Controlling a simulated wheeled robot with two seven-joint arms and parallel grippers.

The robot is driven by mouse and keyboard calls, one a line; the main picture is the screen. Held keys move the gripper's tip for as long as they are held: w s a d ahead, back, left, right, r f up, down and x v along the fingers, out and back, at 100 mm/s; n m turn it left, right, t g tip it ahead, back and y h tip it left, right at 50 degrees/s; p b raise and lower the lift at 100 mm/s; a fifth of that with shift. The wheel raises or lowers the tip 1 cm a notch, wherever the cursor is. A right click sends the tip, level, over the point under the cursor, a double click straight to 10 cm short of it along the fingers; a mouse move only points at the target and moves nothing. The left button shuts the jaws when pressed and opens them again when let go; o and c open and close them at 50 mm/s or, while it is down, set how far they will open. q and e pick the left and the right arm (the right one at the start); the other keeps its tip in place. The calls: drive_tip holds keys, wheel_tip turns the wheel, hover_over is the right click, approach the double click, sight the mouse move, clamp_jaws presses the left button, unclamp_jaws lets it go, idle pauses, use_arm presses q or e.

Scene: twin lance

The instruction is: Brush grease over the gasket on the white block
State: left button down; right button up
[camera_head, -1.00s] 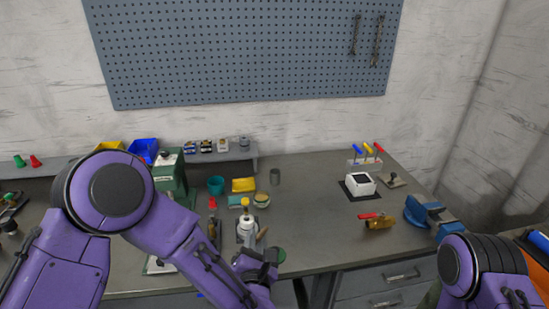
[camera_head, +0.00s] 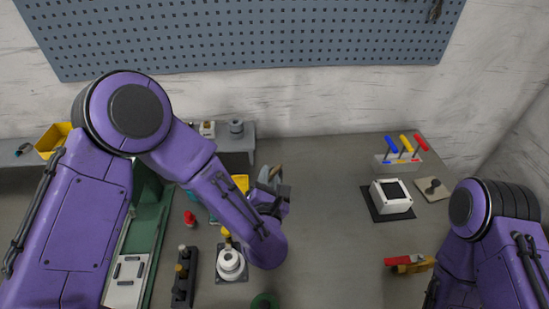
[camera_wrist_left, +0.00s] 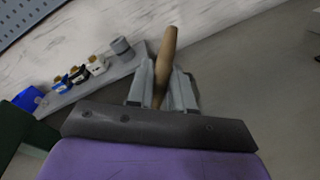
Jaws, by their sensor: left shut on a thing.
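The white block (camera_head: 391,203) stands on a dark mat (camera_head: 377,212) at the right of the bench. A black square (camera_head: 396,190) shows on its top; I cannot tell the gasket's outline apart from it. My left gripper (camera_head: 271,187) is left of the block, above the bench. It is shut on a wooden-handled tool (camera_head: 276,172), whose handle also shows between the fingers in the left wrist view (camera_wrist_left: 167,52). The tool's other end is hidden, so bristles cannot be seen. My right arm comes in at the lower right; its gripper is not in view.
A rack with coloured handles (camera_head: 402,160) stands behind the block. A red-handled brass piece (camera_head: 410,263) lies in front of it. A white round container (camera_head: 230,264) stands at the lower middle. The bench between the left gripper and block is clear.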

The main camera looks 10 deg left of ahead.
use_arm(q)
drive_tip(key=shift+f, duration=0.1)
drive_tip(key=shift+s+f+b, duration=0.2)
drive_tip(key=shift+b, duration=0.1)
drive_tip(key=f+b, duration=0.3)
drive_tip(key=f, duration=0.2)
drive_tip(key=shift+s+b, duration=0.2)
drive_tip(key=shift+b, duration=0.15)
use_arm(e)
drive_tip(key=f, duration=0.2)
drive_tip(key=s+f, duration=0.1)
drive_tip(key=f, duration=0.1)
drive_tip(key=shift+f, duration=0.1)
drive_tip(key=shift+w, duration=0.15)
use_arm(q)
drive_tip(key=shift+f+b, duration=0.6)
drive_tip(key=shift+b, duration=0.05)
use_arm(e)
drive_tip(key=shift+f, duration=0.65)
idle(0.3)
use_arm(q)
wheel_tip(320, 180, up, 7)
drive_tip(key=p, duration=0.5)
use_arm(e)
drive_tip(key=shift+r, duration=2.45)
